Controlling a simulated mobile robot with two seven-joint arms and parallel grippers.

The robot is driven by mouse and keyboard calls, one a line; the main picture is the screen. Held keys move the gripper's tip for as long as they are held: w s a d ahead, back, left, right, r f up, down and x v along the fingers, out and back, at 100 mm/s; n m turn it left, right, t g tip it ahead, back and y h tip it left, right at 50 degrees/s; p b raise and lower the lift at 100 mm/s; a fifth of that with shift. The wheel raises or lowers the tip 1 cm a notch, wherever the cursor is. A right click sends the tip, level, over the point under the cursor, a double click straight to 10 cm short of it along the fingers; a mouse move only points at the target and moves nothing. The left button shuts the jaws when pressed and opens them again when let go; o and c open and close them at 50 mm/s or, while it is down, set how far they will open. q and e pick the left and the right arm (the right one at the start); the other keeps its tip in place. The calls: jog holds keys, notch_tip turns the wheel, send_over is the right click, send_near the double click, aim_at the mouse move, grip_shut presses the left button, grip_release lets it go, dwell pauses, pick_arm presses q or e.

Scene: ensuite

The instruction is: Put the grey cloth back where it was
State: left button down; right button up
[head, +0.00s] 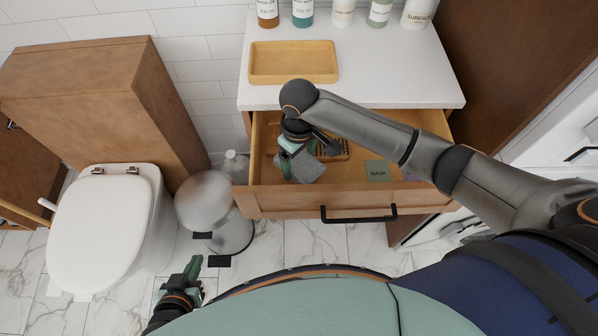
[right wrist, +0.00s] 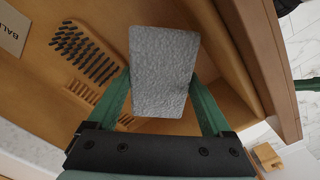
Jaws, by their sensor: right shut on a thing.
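The grey cloth (head: 308,167) is a small speckled block-like piece in the left part of the open drawer's opening (head: 347,200). My right gripper (head: 293,150) reaches over the drawer from the right and is shut on the cloth. In the right wrist view the cloth (right wrist: 163,72) sits between the two green fingers, with the drawer floor behind it. I cannot tell whether the cloth touches the floor. My left gripper (head: 193,280) is low at the left, away from the drawer and apparently empty; its finger gap is unclear.
A wooden brush (right wrist: 88,50) and a comb (right wrist: 85,92) lie in the drawer beside the cloth. A green mask packet (head: 377,170) lies further right. A wooden tray (head: 293,78) and several bottles stand on the white top. A bin (head: 210,205) and toilet (head: 105,225) are at left.

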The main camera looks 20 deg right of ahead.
aim_at(299, 162)
jog(key=shift+f+b, duration=0.35)
jog(key=shift+f, duration=2.4)
jog(key=shift+f, duration=0.15)
jog(key=o, duration=1)
notch_tip(299, 162, up, 12)
jog(key=shift+r+p, duration=0.15)
jog(key=shift+p, duration=0.6)
